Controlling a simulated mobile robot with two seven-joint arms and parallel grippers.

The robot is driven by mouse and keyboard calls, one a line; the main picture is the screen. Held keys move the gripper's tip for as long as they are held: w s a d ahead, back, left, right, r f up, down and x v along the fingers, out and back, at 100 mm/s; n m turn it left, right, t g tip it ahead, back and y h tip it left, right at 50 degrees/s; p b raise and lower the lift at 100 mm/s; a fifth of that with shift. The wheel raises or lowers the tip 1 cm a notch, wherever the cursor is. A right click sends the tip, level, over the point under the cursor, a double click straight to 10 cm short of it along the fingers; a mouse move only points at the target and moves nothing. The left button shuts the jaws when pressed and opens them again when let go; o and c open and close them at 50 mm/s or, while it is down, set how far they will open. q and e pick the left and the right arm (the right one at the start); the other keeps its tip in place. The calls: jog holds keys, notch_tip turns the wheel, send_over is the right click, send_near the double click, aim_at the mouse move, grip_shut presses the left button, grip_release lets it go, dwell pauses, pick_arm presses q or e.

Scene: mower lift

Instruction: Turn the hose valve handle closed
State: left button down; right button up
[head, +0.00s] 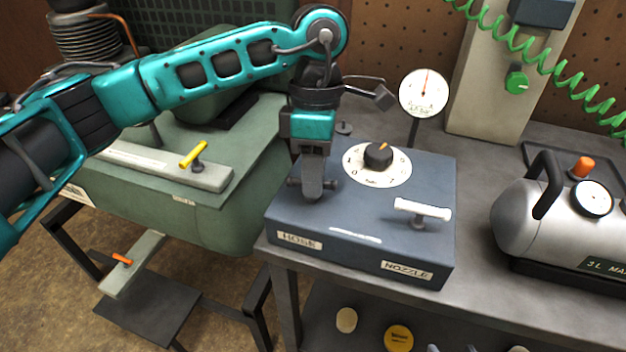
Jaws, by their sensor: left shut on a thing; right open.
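A blue-grey box (350,215) stands on the grey bench, with a HOSE label (299,240) at its front left and a NOZZLE label (407,270) at its front right. My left gripper (312,188) reaches down from above onto the left part of the box top, behind the HOSE label. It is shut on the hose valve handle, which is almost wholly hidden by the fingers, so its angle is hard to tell. The white nozzle handle (422,209) on the right of the box is untouched by it. My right gripper is not in view.
A black dial knob (378,155) sits on the box behind the handles. A round white gauge (424,93) stands behind it. A silver tank (535,225) is to the right. A green machine (190,215) with a yellow lever (194,154) is at left, under my arm.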

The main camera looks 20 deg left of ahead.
pick_arm(q)
jog(key=shift+m+b, duration=0.5)
jog(key=shift+m, duration=0.6)
pick_arm(e)
jog(key=shift+w+a, duration=0.3)
jog(key=shift+a+f, duration=0.1)
pick_arm(q)
jog(key=c, duration=1.1)
grip_release()
jog(key=shift+y, duration=0.3)
pick_arm(e)
jog(key=shift+s+f, duration=0.1)
pick_arm(q)
jog(key=shift+r, duration=0.15)
jog(key=r, duration=0.4)
jog(key=w+r+p, duration=0.1)
jog(key=r, duration=0.3)
jog(key=w+r+p, duration=0.1)
jog(key=r, duration=0.3)
jog(key=shift+w+d+r, duration=0.1)
jog(key=shift+w+r, duration=0.15)
pick_arm(e)
jog(key=shift+s+d+r, duration=0.25)
jog(key=shift+s+d, duration=0.1)
jog(key=shift+d, duration=0.3)
